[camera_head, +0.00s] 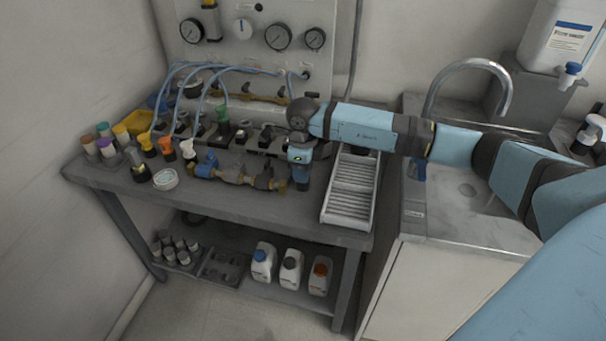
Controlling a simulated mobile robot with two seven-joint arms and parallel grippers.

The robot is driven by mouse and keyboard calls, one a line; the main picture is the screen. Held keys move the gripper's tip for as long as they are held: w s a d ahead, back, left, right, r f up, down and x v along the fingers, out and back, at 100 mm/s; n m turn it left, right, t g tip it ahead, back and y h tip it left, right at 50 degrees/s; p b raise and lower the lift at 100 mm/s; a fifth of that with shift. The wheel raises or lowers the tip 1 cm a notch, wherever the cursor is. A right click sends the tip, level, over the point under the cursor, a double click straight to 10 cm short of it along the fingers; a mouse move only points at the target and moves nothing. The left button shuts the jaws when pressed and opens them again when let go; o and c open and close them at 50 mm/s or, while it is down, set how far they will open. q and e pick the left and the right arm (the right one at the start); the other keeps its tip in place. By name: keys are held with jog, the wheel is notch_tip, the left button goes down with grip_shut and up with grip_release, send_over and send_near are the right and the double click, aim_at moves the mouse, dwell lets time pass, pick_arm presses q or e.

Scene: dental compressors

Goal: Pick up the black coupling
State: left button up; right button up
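Several small dark fittings stand in a row along the back of the grey bench, among them a black one (266,136) left of my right gripper. I cannot tell for sure which is the black coupling. My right gripper (301,184) points down over the bench's right half, at the right end of a brass pipe assembly (234,175). Its fingers are small and partly merged with dark parts behind, so I cannot tell whether they are open or hold anything. My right arm comes in from the right and hides part of the bench behind it. My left gripper is out of view.
A ribbed white tray (352,190) lies right of my gripper. Coloured-cap bottles and a round dish (165,179) stand at the left. A gauge panel (250,60) with blue hoses rises behind. A sink with a tap (470,65) is right. The bench's front strip is clear.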

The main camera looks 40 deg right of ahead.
jog(key=shift+c, duration=1.2)
